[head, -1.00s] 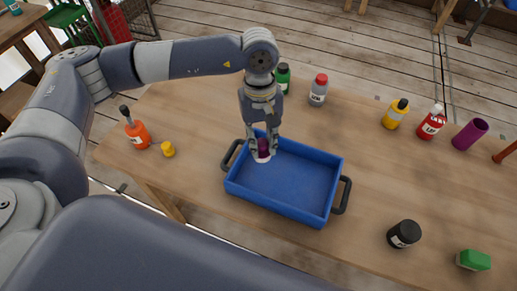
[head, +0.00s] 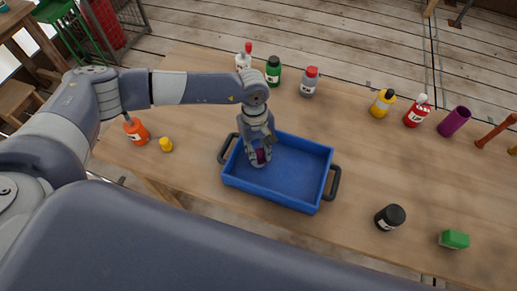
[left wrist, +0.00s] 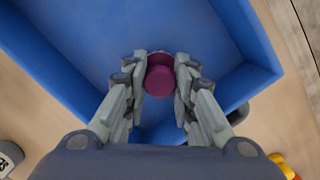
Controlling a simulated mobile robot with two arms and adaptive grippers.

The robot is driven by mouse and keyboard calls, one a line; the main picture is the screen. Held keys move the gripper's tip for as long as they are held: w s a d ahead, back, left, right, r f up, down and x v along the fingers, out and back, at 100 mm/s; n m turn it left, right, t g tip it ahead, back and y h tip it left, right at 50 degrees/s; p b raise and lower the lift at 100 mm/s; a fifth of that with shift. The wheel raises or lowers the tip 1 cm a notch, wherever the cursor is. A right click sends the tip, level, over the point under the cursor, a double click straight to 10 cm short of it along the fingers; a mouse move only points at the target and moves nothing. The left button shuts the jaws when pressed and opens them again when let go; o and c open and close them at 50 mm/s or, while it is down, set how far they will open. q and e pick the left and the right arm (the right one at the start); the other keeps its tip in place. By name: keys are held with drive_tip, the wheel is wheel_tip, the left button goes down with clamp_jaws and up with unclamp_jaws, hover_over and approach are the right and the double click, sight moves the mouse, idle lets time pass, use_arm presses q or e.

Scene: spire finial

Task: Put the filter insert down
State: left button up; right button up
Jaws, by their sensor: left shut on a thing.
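The filter insert is a small purple round piece (head: 261,156) with a paler rim. My left gripper (head: 259,158) is shut on it, inside the left part of the blue tray (head: 296,203). In the left wrist view the purple piece (left wrist: 159,78) sits between the two fingers (left wrist: 160,88), with the tray's blue floor (left wrist: 100,35) behind it. I cannot tell whether the piece touches the tray floor. My right gripper is not in view.
An orange bottle (head: 136,132) and a yellow cap (head: 166,144) stand left of the tray. A black jar (head: 390,217) and a green block (head: 454,239) lie to the right. Several bottles and a purple cylinder (head: 454,121) line the back. The tray's right side is clear.

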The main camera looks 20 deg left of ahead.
use_arm(q)
drive_tip(key=shift+f+b, duration=0.2)
drive_tip(key=shift+b, duration=0.1)
drive_tip(key=o, duration=0.8)
drive_tip(key=shift+r, duration=0.1)
